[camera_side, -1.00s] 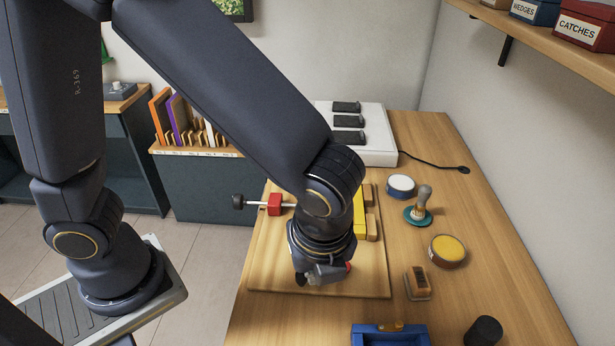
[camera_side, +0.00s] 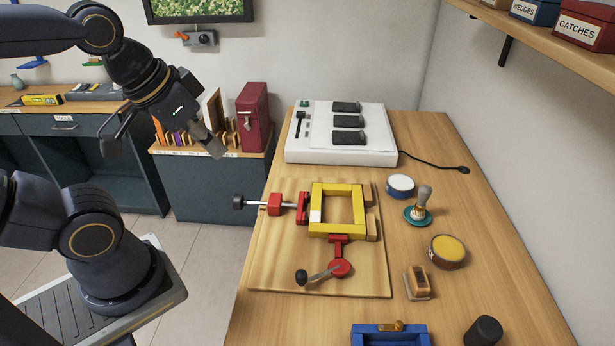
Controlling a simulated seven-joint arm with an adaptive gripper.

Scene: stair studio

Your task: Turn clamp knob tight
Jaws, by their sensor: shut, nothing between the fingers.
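The clamp's black knob (camera_side: 238,202) sits at the left end of a metal screw that runs through a red block (camera_side: 274,204) at the board's left edge. A red jaw (camera_side: 303,208) on the screw's right end stands at the left side of a yellow frame (camera_side: 345,188); I cannot tell if they touch. A red lever clamp (camera_side: 341,268) at the frame's near side has a black-tipped handle (camera_side: 301,277) lying to the left. My gripper (camera_side: 217,151) is shut and empty, raised well behind and above the knob, apart from everything on the board.
The wooden board (camera_side: 270,270) lies on the bench (camera_side: 450,200). A white console (camera_side: 300,150) stands behind it. A white-topped tin (camera_side: 400,184), a stamp (camera_side: 421,205), a yellow tin (camera_side: 447,251) and a brush (camera_side: 417,282) lie right. A blue tray (camera_side: 360,336) is in front.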

